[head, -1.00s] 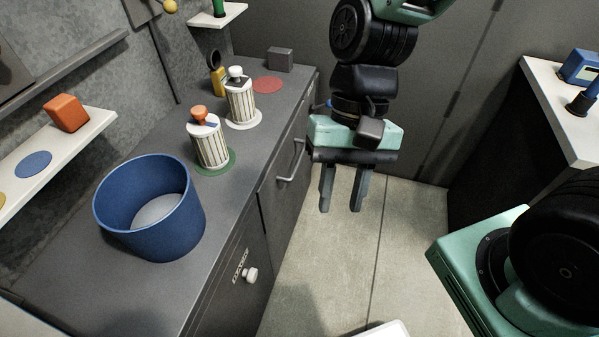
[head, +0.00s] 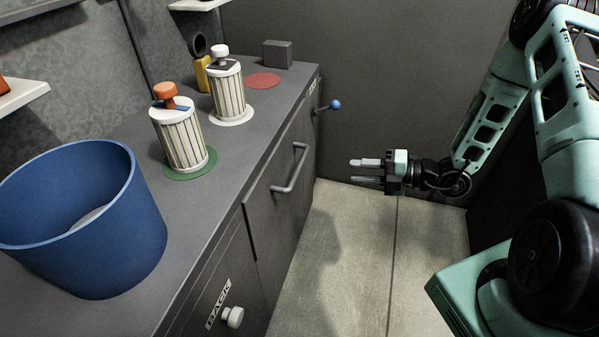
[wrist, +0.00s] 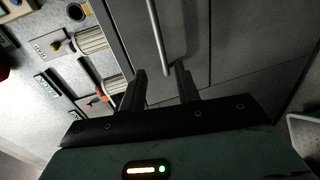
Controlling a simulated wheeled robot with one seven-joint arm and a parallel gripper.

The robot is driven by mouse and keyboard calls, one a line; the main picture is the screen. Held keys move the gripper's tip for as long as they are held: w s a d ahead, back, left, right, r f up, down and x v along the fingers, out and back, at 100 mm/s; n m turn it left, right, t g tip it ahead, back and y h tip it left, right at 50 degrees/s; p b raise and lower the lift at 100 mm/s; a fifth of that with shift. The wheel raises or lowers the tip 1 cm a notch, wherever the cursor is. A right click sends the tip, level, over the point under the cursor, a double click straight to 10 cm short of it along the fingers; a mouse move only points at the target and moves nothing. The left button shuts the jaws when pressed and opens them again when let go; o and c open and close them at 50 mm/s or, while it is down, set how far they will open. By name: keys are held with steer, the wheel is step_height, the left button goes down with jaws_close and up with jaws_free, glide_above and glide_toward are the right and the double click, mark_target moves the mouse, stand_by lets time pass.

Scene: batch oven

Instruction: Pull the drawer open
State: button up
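The grey cabinet front (head: 262,225) holds a panel with a grey bar handle (head: 289,168); it looks closed. The handle also shows in the wrist view (wrist: 158,35), its lower end near the gap between the fingertips. My gripper (head: 354,171) is open and empty, to the right of the handle, its fingers pointing left at the cabinet front. A gap of air separates the two in the head view. Both fingers show in the wrist view (wrist: 160,70). A nearer panel has a white knob (head: 233,317) and a "BACK" label (head: 218,303).
A lever with a blue ball (head: 335,105) sticks out at the far end of the cabinet. On the counter (head: 225,150) stand a blue bin (head: 85,235), two striped canisters (head: 180,140) (head: 228,92) and a grey block (head: 277,54). The floor (head: 340,260) before the cabinet is clear.

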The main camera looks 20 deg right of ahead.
mark_target(300, 165)
steer(key=x, duration=1.6)
steer(key=shift+w+a, duration=0.1)
steer(key=shift+a, duration=0.15)
jaws_close()
